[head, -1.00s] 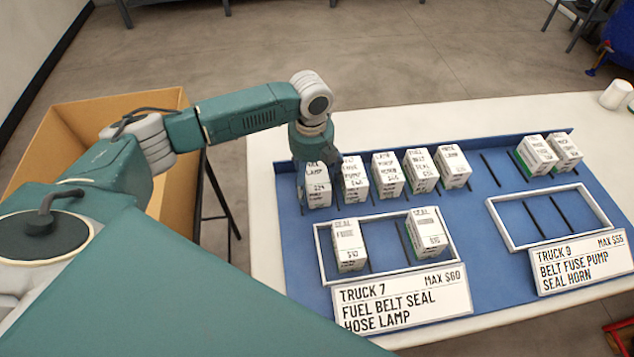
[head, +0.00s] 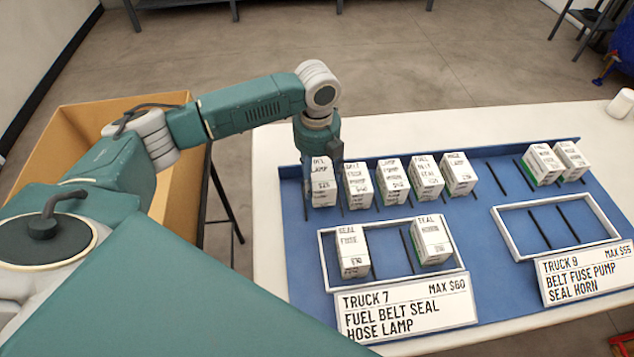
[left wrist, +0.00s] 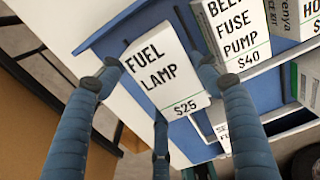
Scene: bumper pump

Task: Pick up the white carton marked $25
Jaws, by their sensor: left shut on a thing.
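The white carton marked $25 (left wrist: 168,72) reads FUEL LAMP in the left wrist view. In the head view this carton (head: 320,186) is at the left end of the back row on the blue tray (head: 300,232). My left gripper (left wrist: 156,78) has its blue fingers on both sides of the carton and is shut on it. In the head view the left gripper (head: 322,165) comes down from above and hides part of the carton. I cannot tell whether its base is off the tray. My right gripper is not in view.
The BELT FUSE PUMP $40 carton (head: 357,187) stands close to the right, with more cartons along the row. Two cartons stand in the Truck 7 frame (head: 395,285). The Truck 9 frame (head: 505,235) is empty. A cardboard box (head: 75,150) stands left of the table.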

